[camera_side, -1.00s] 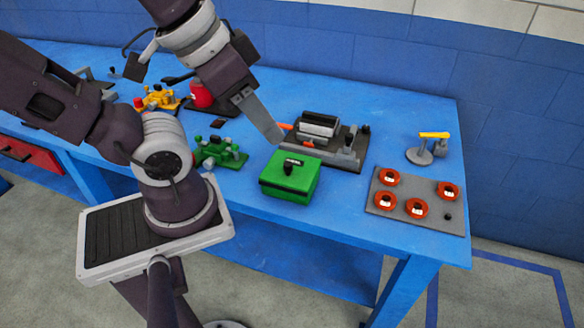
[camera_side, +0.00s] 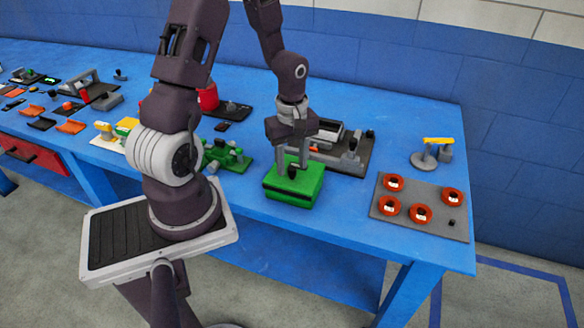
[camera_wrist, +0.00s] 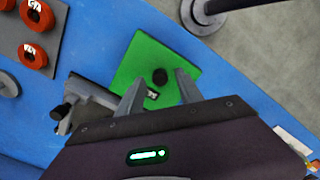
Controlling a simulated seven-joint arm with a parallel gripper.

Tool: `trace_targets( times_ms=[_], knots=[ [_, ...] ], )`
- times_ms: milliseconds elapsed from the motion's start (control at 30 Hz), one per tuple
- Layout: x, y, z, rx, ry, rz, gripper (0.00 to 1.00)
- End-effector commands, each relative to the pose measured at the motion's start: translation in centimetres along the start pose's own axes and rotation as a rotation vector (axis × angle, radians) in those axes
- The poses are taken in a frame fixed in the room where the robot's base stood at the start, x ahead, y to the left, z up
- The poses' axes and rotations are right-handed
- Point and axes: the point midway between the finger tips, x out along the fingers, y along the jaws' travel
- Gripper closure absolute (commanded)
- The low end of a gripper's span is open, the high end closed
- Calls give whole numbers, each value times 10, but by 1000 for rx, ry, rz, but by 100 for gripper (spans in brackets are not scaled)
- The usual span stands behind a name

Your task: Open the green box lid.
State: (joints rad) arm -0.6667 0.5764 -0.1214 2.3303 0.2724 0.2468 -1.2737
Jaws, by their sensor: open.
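The green box (camera_side: 293,186) sits near the front edge of the blue table in the side view, with its lid closed. A black knob or handle (camera_side: 292,171) stands on the lid. In the wrist view the green lid (camera_wrist: 150,64) lies below my gripper, and its black knob (camera_wrist: 160,76) shows just ahead of the fingertips. My gripper (camera_side: 292,163) points down over the lid. Its two fingers (camera_wrist: 158,92) are apart and hold nothing. I cannot tell whether a finger touches the knob.
A dark fixture (camera_side: 345,155) with grey and orange parts stands close behind the box. A grey plate (camera_side: 418,222) with several red rings lies to the right. A green part on a plate (camera_side: 228,156) lies to the left. Bare blue table (camera_side: 345,205) lies between box and grey plate.

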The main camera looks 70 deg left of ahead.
Motion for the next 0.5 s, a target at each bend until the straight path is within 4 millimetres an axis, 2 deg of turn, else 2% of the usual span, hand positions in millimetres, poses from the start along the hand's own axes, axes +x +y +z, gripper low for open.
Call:
trace_targets(
  times_ms=[133,400,500],
  knots=[
    [19,0,0,2,0,-2,57],
    [22,0,0,2,1,0,57],
    [22,0,0,2,1,0,75]
  ],
)
